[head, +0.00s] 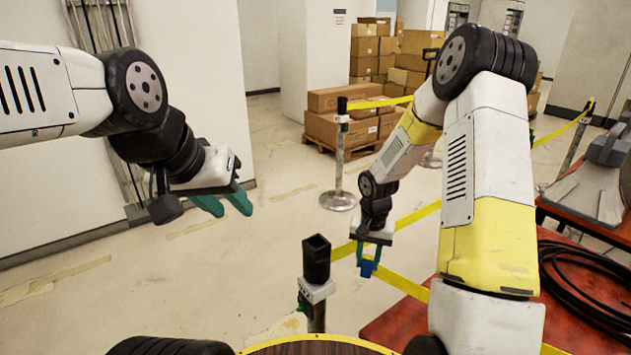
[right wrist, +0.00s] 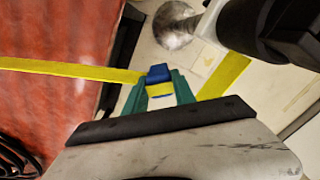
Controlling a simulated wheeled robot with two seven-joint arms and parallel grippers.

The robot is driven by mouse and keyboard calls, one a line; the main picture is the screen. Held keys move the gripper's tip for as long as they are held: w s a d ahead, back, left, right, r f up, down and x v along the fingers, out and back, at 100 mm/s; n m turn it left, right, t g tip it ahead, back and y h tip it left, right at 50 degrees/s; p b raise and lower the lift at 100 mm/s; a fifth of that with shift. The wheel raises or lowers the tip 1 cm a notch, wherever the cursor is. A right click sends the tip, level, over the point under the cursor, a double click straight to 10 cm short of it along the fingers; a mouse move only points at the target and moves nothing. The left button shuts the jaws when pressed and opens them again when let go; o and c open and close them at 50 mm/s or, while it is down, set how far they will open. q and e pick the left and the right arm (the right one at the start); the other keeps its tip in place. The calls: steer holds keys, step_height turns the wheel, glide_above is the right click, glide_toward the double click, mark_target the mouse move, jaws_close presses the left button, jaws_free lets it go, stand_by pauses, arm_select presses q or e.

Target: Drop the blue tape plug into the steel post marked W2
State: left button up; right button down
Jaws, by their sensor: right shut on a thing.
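My right gripper (head: 368,258) is shut on the blue tape plug (head: 367,269), which it holds in the air to the right of the near post. In the right wrist view the blue plug (right wrist: 158,74) sits between the teal fingertips (right wrist: 160,92), and a yellow tape runs up to it from the left. The near post (head: 316,290) has a white collar and an upright black square top (head: 316,258); its black top also shows in the right wrist view (right wrist: 290,35). I cannot read a W2 mark on any post. My left gripper (head: 222,205) is open and empty at the left.
A farther post (head: 340,150) on a round steel base stands behind, with yellow tape (head: 415,215) strung nearby. A red surface (head: 400,325) with black cable coils (head: 590,290) is at the lower right. Boxes (head: 345,130) stand at the back. The left floor is clear.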

steer(key=a+r+m, duration=0.3)
steer(key=a+r, duration=0.2)
steer(key=r, duration=0.3)
steer(key=s+a+r+m, duration=0.15)
steer(key=a+r, duration=0.25)
steer(key=r, duration=0.4)
steer(key=w+a+r+m, duration=0.1)
steer(key=a+r+m, duration=0.2)
steer(key=a+r, duration=0.35)
steer(key=shift+s+d+f, duration=0.1)
steer(key=shift+d+f, duration=0.1)
steer(key=shift+f, duration=1.5)
steer(key=shift+s+d+f, duration=0.1)
steer(key=shift+d+f, duration=0.1)
steer(key=shift+f, duration=1.55)
steer(key=shift+s+d+f, duration=0.1)
steer(key=shift+d+f, duration=0.1)
steer(key=shift+f, duration=1.5)
steer(key=shift+f, duration=0.6)
steer(key=c, duration=1.3)
jaws_free()
step_height(320, 180, up, 11)
